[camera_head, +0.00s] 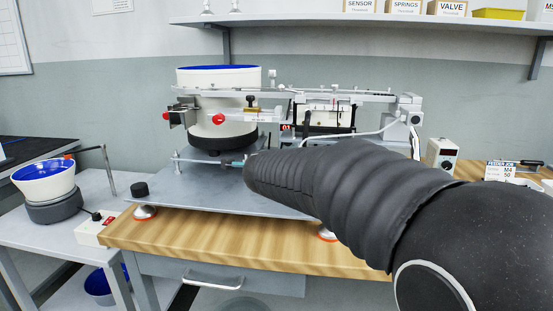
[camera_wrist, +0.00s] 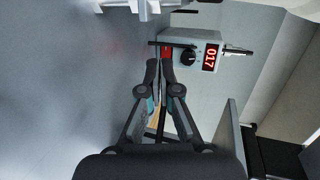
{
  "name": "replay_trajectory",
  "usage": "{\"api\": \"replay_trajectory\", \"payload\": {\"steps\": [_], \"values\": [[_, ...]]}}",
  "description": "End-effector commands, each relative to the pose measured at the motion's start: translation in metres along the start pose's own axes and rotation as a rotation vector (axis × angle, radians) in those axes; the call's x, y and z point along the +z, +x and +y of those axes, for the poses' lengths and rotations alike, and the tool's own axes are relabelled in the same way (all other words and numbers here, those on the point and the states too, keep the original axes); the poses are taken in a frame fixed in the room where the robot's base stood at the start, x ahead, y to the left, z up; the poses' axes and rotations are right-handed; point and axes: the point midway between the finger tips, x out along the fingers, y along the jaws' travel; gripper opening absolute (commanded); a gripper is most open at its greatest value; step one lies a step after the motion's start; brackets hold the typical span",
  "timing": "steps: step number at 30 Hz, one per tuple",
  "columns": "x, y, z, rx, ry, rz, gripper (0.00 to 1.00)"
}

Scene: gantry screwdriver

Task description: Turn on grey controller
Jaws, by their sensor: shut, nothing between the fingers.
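The grey controller (camera_wrist: 207,38) is near the top of the wrist view. My gripper (camera_wrist: 160,63) is shut and empty. Its tips appear just below the red switch in the wrist view; I cannot tell whether they touch it. In the head view, my arm hides most of the gripper, and only a small teal part shows.
A small feeder bowl (camera_head: 45,180) stands on the left grey table. The gantry machine with a large bowl (camera_head: 220,80) stands on a metal plate (camera_head: 190,195) on the wooden bench (camera_head: 200,235). Another knobbed box (camera_head: 441,153) is on the right.

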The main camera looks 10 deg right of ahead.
Motion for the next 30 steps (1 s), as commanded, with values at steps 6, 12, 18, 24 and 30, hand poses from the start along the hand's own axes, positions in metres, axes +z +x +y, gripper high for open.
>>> {"api": "replay_trajectory", "payload": {"steps": [6, 12, 18, 24, 30], "values": [[0.003, -0.014, 0.0, 0.001, 0.001, 0.002, 0.0], [0.002, -0.015, 0.0, 0.001, 0.001, 0.004, 0.0], [0.001, -0.018, -0.002, -0.005, -0.012, -0.006, 0.0], [0.002, -0.057, -0.013, -0.06, -0.211, -0.151, 0.0], [-0.001, -0.132, 0.018, -0.064, -0.609, -0.377, 0.0]]}}
